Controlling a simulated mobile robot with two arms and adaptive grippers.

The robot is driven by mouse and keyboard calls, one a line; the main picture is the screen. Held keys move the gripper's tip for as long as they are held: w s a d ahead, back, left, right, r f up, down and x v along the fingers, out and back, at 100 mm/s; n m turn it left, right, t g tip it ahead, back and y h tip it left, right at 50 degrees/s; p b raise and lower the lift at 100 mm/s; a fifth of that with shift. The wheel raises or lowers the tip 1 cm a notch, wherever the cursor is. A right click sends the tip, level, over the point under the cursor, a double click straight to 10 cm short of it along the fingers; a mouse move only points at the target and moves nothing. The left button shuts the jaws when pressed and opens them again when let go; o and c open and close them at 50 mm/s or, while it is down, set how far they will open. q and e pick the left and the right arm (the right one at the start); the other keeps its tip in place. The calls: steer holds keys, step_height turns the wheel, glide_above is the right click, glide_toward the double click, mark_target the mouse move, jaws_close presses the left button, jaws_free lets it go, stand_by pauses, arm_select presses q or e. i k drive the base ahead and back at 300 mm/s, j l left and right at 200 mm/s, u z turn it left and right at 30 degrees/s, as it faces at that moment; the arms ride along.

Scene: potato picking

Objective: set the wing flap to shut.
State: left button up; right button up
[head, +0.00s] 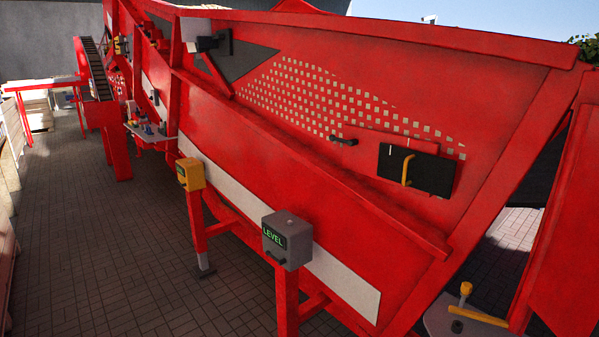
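A long red machine wall (450,85) fills the middle and right of the head view. A dark rectangular plate (436,176) with an upright yellow handle (407,170) is on it at the right. A red panel (385,140) with a black handle (343,141) is just left of and above the plate. No label in view names the wing flap, so I cannot tell which part it is or how it is set. Neither of my grippers is in view.
A grey box marked LEVEL (288,240) and a yellow box (190,174) stand on red posts before the machine. A yellow-handled lever (478,315) is on a grey plate (440,318) at lower right. The paved floor (120,260) at left is clear.

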mark_target(560, 285)
steer(key=z, duration=1.55)
